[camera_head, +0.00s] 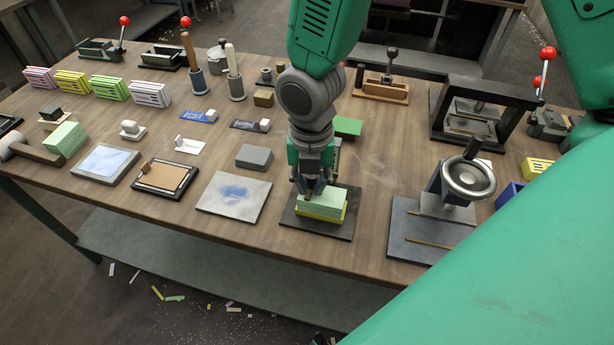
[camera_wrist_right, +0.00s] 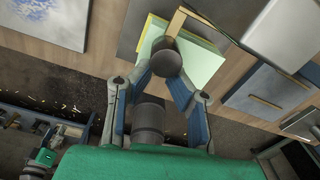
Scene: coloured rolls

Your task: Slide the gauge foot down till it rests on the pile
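The pile is a stack of pale green sheets (camera_head: 325,203) with a yellow layer below, on a dark base plate (camera_head: 338,232) near the table's front edge. In the right wrist view the green sheets (camera_wrist_right: 204,65) lie beyond my fingers. My right gripper (camera_head: 309,190) is just above the pile's rear left part. In the wrist view its fingertips (camera_wrist_right: 165,76) close on both sides of a dark round knob (camera_wrist_right: 165,57), with a brass-coloured bar (camera_wrist_right: 178,21) beside it. The gauge foot is mostly hidden, and I cannot tell whether it touches the pile. My left gripper is not in view.
A grey plate with a handwheel press (camera_head: 468,180) stands to the right. A pale plate with a blue smear (camera_head: 234,195) lies to the left, and a grey block (camera_head: 254,156) behind it. A green block (camera_head: 348,127) lies behind my gripper. Bare wood shows right of the pile.

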